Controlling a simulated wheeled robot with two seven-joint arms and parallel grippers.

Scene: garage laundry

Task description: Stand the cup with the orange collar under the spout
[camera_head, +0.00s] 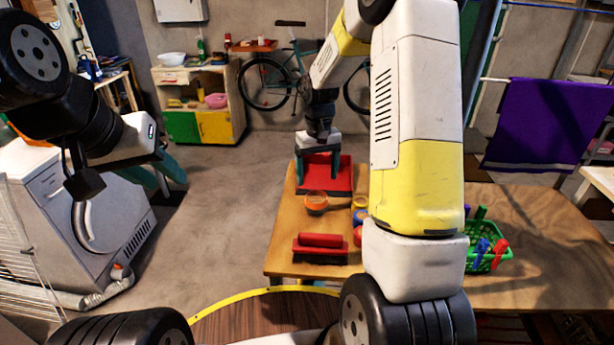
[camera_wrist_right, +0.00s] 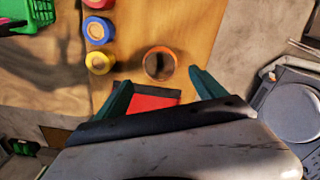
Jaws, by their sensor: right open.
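The cup with the orange collar (camera_head: 316,203) stands on the wooden table, just in front of a red tray-like thing (camera_head: 341,183). In the right wrist view its round orange rim (camera_wrist_right: 146,66) shows from above, with a dark inside. My right gripper (camera_head: 317,182) is open and empty, over the red thing and behind the cup. In the right wrist view the cup appears just beyond and between the fingertips (camera_wrist_right: 160,78), not gripped. My left gripper (camera_head: 168,186) hangs away from the table at the left, fingers apart and empty. I cannot make out a spout.
Yellow-topped (camera_wrist_right: 100,62) and blue-topped (camera_wrist_right: 98,30) round things stand beside the cup. A red brush-like block (camera_head: 320,242) lies nearer the front edge. A green basket (camera_head: 490,258) with pegs is at the right. A white machine (camera_head: 50,190) stands at the left.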

